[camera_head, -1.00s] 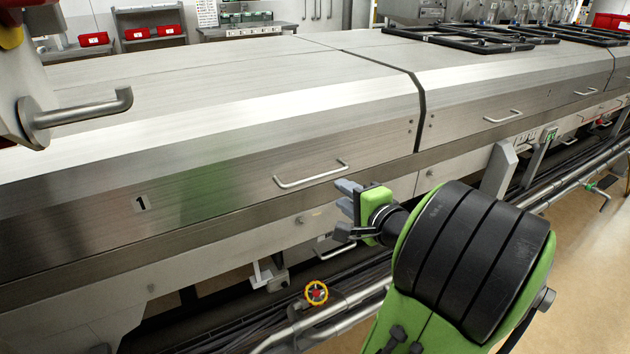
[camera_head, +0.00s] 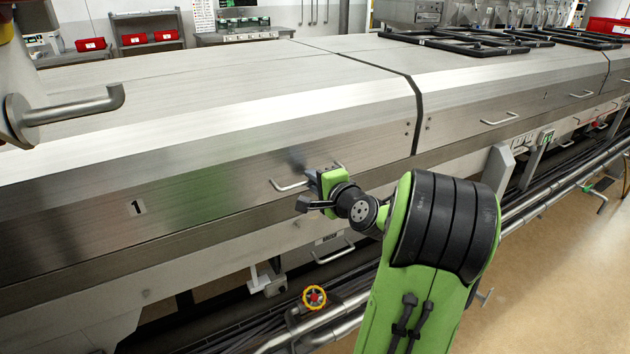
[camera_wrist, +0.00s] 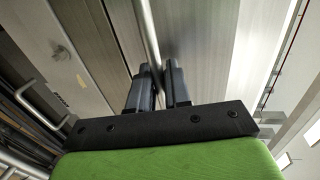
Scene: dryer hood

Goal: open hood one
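Hood one is the long steel cover (camera_head: 200,165) marked with a "1" label (camera_head: 137,207) on its sloped front. It sits down, in line with the hood to its right. Its bar handle (camera_head: 287,186) is on the lower front face, its right part mostly hidden by my gripper (camera_head: 313,182). In the wrist view the handle bar (camera_wrist: 149,35) runs down between the two dark fingertips of my gripper (camera_wrist: 161,68). The fingers are close together and look shut on the bar; the contact itself is partly hidden.
A second hood (camera_head: 500,95) with its own handle (camera_head: 500,118) adjoins on the right. A grey bent bar (camera_head: 75,108) juts in at the left. Floor (camera_head: 550,270) is clear at right.

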